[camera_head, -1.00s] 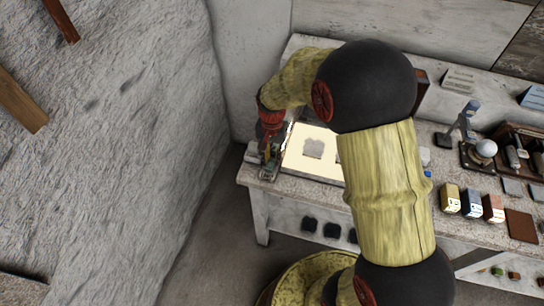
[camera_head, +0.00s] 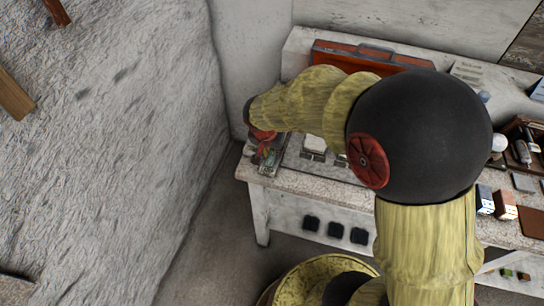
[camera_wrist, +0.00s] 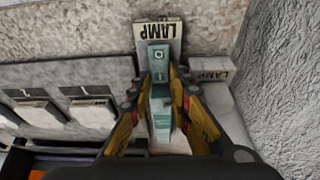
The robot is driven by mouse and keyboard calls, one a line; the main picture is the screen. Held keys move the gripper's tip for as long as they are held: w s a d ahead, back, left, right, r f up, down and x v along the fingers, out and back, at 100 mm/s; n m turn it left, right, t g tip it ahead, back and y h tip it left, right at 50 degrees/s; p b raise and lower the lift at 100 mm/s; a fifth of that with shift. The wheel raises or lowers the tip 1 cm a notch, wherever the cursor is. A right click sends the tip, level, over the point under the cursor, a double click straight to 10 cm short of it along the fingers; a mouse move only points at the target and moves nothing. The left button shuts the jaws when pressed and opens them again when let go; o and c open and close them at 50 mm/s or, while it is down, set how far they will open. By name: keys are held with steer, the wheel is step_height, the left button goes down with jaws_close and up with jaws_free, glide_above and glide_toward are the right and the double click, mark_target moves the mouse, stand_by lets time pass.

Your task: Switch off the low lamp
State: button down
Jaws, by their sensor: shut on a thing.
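My gripper (camera_wrist: 162,98) is closed around a teal switch piece (camera_wrist: 158,62) with small marks on it, at a white plate marked LAMP (camera_wrist: 171,33). The fingers stand on both sides of this piece, and its lower part shows between them. In the head view my gripper (camera_head: 266,156) is at the left front corner of the bench, partly hidden by my arm. The low lamp's flat panel (camera_head: 335,172) lies just right of it and looks dark grey, not lit. My arm hides the panel's right part.
A second LAMP label (camera_wrist: 211,69) sits right of the switch, near the rough wall (camera_wrist: 285,90). Pale blocks (camera_wrist: 93,112) lie left of the gripper. An orange-red case (camera_head: 400,61) stands at the bench's back. Small boxes (camera_head: 507,203) stand at the right.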

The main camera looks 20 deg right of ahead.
steer(key=shift+b, duration=0.4)
steer(key=c, duration=1.9)
jaws_free()
steer(key=shift+a+r, duration=0.1)
steer(key=v, duration=1.1)
steer(key=shift+s+a+r, duration=0.2)
steer(key=shift+s+r, duration=0.1)
steer(key=shift+s, duration=0.1)
